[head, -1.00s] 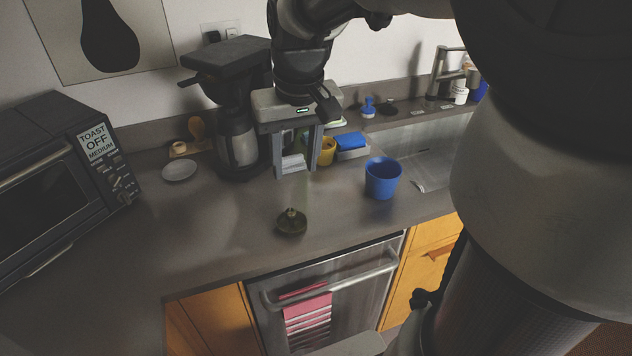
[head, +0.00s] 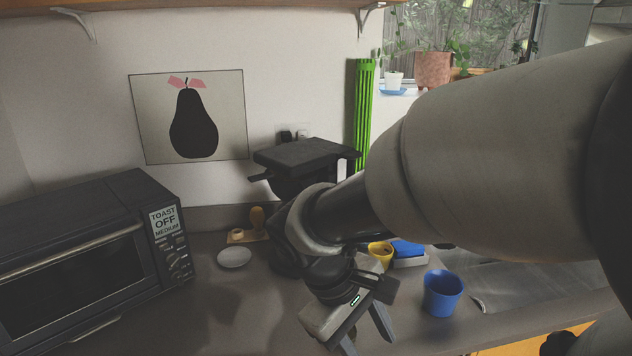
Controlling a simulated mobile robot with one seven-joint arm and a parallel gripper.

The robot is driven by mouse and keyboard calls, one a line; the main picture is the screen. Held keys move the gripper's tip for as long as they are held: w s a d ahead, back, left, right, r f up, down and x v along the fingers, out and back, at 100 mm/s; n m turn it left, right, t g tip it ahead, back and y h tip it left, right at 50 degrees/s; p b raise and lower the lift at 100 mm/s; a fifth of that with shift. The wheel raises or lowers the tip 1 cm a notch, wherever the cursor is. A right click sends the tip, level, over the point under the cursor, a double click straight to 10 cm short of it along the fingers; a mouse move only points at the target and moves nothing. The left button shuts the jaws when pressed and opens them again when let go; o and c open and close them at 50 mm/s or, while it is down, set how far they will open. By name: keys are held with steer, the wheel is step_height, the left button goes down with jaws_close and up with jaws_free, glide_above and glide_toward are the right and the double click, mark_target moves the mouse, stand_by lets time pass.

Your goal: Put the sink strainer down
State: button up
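My gripper (head: 368,338) is low in the head view, over the counter, to the left of the blue cup (head: 441,294). Its two fingers stand apart, and I see nothing between the parts that show. The lower end of the nearer finger is at the bottom edge of the picture. The sink strainer does not show in the current view. A small dark, knobbed piece that looks like it sat on the counter near its front edge one second ago.
A toaster oven (head: 85,262) stands at the left, with a white saucer (head: 234,258) beside it. A coffee maker (head: 300,160) is behind my arm. A yellow cup (head: 381,252) and a blue sponge (head: 407,248) are near the sink (head: 520,283).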

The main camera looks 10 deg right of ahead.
steer(key=w+a+f+n+t+h, duration=0.3)
steer(key=w+f+n, duration=0.1)
steer(key=f+n, duration=0.1)
steer(key=w+a+f+n+t+h, duration=0.3)
steer(key=w+a+f+n+t, duration=0.1)
steer(key=f+n, duration=0.2)
steer(key=w+a+f+n+t+h, duration=0.3)
steer(key=f+n+h, duration=0.1)
steer(key=n, duration=0.3)
steer(key=shift+w+a+f+n+t, duration=0.1)
steer(key=shift+w+f+n+t, duration=0.1)
steer(key=shift+f, duration=0.25)
steer(key=shift+w+a+f+n+t, duration=0.1)
steer(key=shift+w+f, duration=0.1)
steer(key=shift+f, duration=0.25)
steer(key=shift+w+d+f, duration=0.1)
steer(key=shift+w, duration=0.05)
steer(key=p+x, duration=0.1)
steer(key=x, duration=1.3)
steer(key=p+x, duration=0.1)
steer(key=x, duration=0.2)
steer(key=shift+r, duration=0.25)
jaws_close()
steer(key=shift+r, duration=0.15)
